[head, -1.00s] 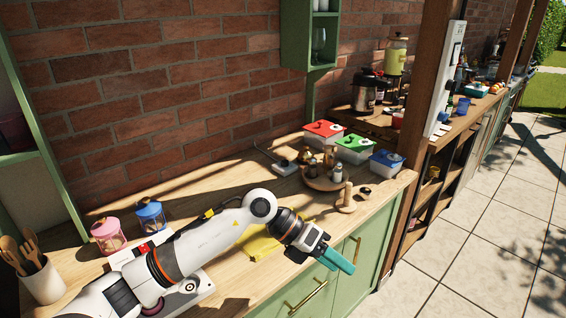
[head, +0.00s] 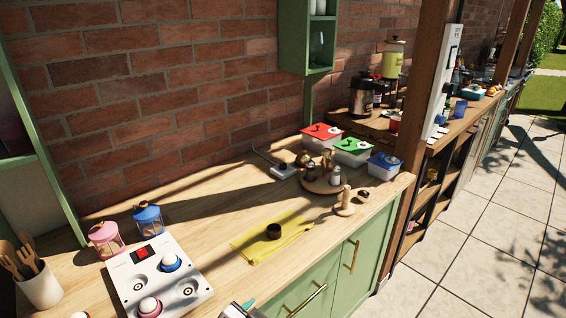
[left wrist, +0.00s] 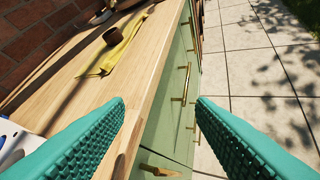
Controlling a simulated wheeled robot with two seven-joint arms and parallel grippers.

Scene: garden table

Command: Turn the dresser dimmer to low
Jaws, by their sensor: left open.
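No part is clearly marked as the dresser dimmer. A small white device (head: 284,170) with a cord lies at the back of the wooden dresser top (head: 205,205), near the brick wall; its setting is too small to read. A tall white panel (head: 447,75) is fixed to the wooden post. My left gripper (head: 241,309) shows only partly at the bottom edge of the head view, by the dresser's front edge. In the left wrist view its teal fingers (left wrist: 160,108) are spread apart with nothing between them. My right gripper is out of view.
A white box with knobs and a red display (head: 157,272) stands front left, near pink (head: 105,240) and blue (head: 149,218) lanterns. A yellow cloth (head: 258,247) bears a small dark cup (head: 273,231). A wooden tray (head: 322,184) and lidded boxes stand right. The back middle is fairly clear.

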